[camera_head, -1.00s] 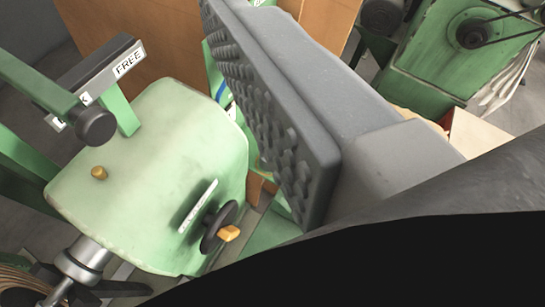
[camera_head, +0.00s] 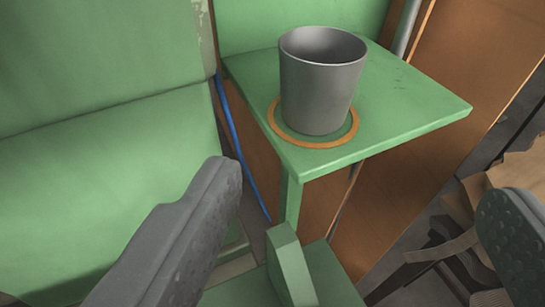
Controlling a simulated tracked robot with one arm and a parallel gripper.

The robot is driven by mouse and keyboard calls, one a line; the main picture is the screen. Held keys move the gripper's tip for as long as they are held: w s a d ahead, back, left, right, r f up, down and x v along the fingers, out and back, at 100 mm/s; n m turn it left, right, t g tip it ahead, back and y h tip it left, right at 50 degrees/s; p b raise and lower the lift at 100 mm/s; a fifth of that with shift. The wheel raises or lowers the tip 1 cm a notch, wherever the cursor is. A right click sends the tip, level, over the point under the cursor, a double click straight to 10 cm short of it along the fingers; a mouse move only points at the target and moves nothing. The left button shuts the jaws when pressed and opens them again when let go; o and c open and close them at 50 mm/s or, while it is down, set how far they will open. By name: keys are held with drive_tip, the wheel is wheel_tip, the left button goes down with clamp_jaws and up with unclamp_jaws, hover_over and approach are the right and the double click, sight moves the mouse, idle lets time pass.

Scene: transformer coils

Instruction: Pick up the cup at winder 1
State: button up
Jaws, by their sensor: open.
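A grey cup (camera_head: 318,95) stands upright and looks empty inside. It sits within an orange ring (camera_head: 285,137) on a small green shelf (camera_head: 410,112) in the upper middle of the view. My gripper (camera_head: 358,205) shows as two grey fingers, one at the lower left and one at the right edge. The fingers are wide apart with nothing between them. The cup is beyond the fingertips and above them in the picture, not touched by either.
A green machine body (camera_head: 110,140) fills the left side. A blue cable (camera_head: 232,130) runs down beside the shelf. A green post (camera_head: 290,265) stands below the shelf. A brown panel (camera_head: 450,60) is behind, and dark clutter lies at the lower right.

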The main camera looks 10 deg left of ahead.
sight(315, 110)
drive_tip(key=shift+t+y, duration=0.3)
drive_tip(key=shift+t, duration=0.1)
drive_tip(key=w+f, duration=0.1)
drive_tip(key=w, duration=0.1)
drive_tip(key=w+a+f, duration=0.1)
drive_tip(key=w, duration=0.1)
drive_tip(key=w+f+b, duration=0.1)
drive_tip(key=w, duration=0.1)
drive_tip(key=shift+w+a, duration=0.25)
drive_tip(key=shift+w, duration=0.05)
drive_tip(key=shift+f+b+x, duration=0.15)
drive_tip(key=shift+b+x, duration=0.1)
drive_tip(key=shift+x, duration=1.15)
drive_tip(key=shift+f+b+x, duration=0.1)
drive_tip(key=shift+b+x, duration=0.1)
drive_tip(key=shift+x, duration=1.2)
drive_tip(key=shift+w+a, duration=0.15)
drive_tip(key=shift+w, duration=0.15)
drive_tip(key=c, duration=1)
